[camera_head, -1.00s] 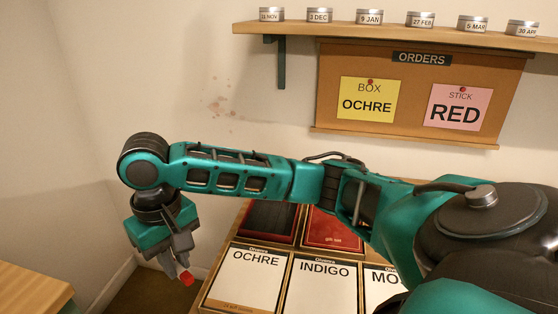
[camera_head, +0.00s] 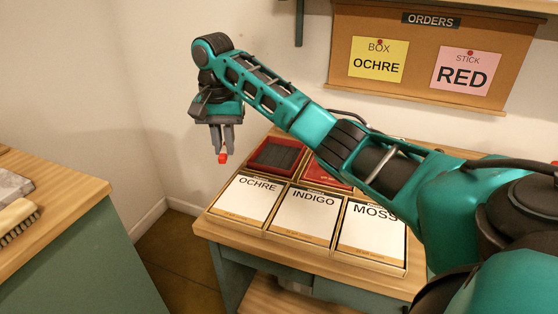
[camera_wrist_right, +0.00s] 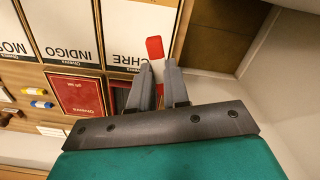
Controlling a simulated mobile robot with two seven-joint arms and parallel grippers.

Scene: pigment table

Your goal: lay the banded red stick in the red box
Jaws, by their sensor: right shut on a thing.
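My right gripper (camera_head: 222,149) is shut on the red stick (camera_head: 222,159), which hangs below its fingertips, in the air left of the display table. In the right wrist view the same gripper (camera_wrist_right: 160,70) has the stick's red end (camera_wrist_right: 154,47) past its fingers, with a pale part between them. An open red box (camera_head: 252,166) with a dark inside lies at the back left of the table, to the right of and below the gripper in the head view. In the wrist view its edge shows behind the fingers, mostly hidden. My left gripper is out of view.
A red gift-set panel (camera_head: 318,173) adjoins the open box, partly behind my arm. OCHRE (camera_head: 243,203), INDIGO (camera_head: 304,217) and MOSS (camera_head: 371,240) cards lie in front. A brush (camera_head: 16,218) is on the left counter (camera_head: 60,195). The orders board (camera_head: 410,85) hangs behind.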

